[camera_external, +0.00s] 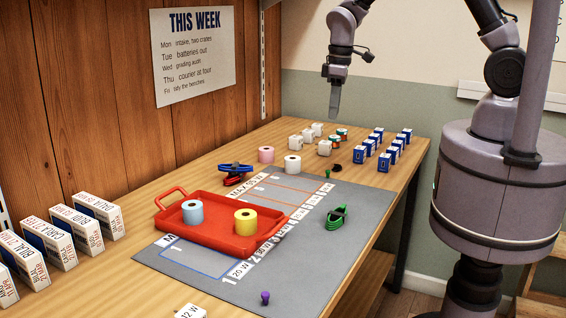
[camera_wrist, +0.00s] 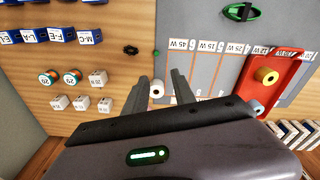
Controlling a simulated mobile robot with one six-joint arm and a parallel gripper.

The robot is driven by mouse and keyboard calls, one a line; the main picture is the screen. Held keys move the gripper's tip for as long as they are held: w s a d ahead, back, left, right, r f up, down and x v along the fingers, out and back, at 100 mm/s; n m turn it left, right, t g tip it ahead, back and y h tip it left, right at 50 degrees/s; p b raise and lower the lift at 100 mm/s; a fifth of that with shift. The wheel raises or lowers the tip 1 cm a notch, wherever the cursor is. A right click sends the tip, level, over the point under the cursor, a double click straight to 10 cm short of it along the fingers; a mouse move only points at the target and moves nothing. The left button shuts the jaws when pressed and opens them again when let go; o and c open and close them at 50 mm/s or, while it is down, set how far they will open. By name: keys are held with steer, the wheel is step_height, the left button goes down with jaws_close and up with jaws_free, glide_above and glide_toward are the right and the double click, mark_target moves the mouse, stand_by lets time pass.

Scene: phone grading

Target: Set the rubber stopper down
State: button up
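My gripper (camera_external: 335,100) is high above the far part of the table, pointing down. In the wrist view its two fingers (camera_wrist: 165,84) stand apart with nothing held between them; a white roll on the table shows through the gap. No object is clearly recognisable as the rubber stopper. A small black object (camera_external: 337,168) lies on the wood beyond the grey mat, and it also shows in the wrist view (camera_wrist: 130,50). A small purple knobbed piece (camera_external: 265,297) stands on the mat's near end. I cannot tell which, if either, is the stopper.
White cubes (camera_external: 324,148) and blue boxes (camera_external: 384,162) stand at the far end. The mat's right side has free room.

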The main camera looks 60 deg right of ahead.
steer(key=s+a+r+m+t, duration=0.1)
steer(key=s+r+m, duration=0.1)
steer(key=s+r, duration=0.35)
steer(key=s+a+r+m+t, duration=0.1)
steer(key=s+r, duration=0.2)
steer(key=r, duration=0.5)
steer(key=s+a+r+m+t+y, duration=0.1)
steer(key=s+r+m, duration=0.1)
steer(key=s, duration=0.5)
steer(key=s+a+r+m+t, duration=0.1)
steer(key=s+r+m+t, duration=0.1)
steer(key=s, duration=0.4)
steer(key=shift+s+a+r+m+y, duration=0.25)
steer(key=shift+s+r+m+y, duration=0.1)
steer(key=shift+r+y, duration=0.1)
step_height(320, 180, down, 5)
steer(key=b, duration=0.5)
steer(key=shift+f, duration=0.15)
